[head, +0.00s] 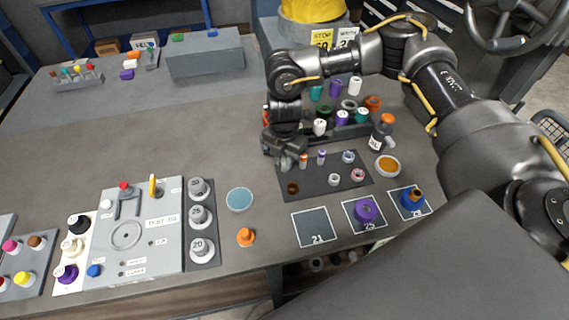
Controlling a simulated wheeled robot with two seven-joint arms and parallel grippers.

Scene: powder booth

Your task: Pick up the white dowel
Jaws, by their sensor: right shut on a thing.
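My right gripper (286,152) points down over the left back part of a dark peg board (318,182). It is shut on a small pale piece (287,164), which looks like the white dowel. The fingers hide most of it, and I cannot tell whether its lower end still touches the board. A copper-brown dowel (304,160) and a purple dowel (321,157) stand upright just to the right of the gripper. My left gripper is not in view.
Several ring-shaped pieces (358,175) sit on the board's right side. A dark rack (350,131) with coloured pieces stands behind. Numbered square pads (314,228) lie in front. A grey test panel (140,230) is at left. The table's middle left is clear.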

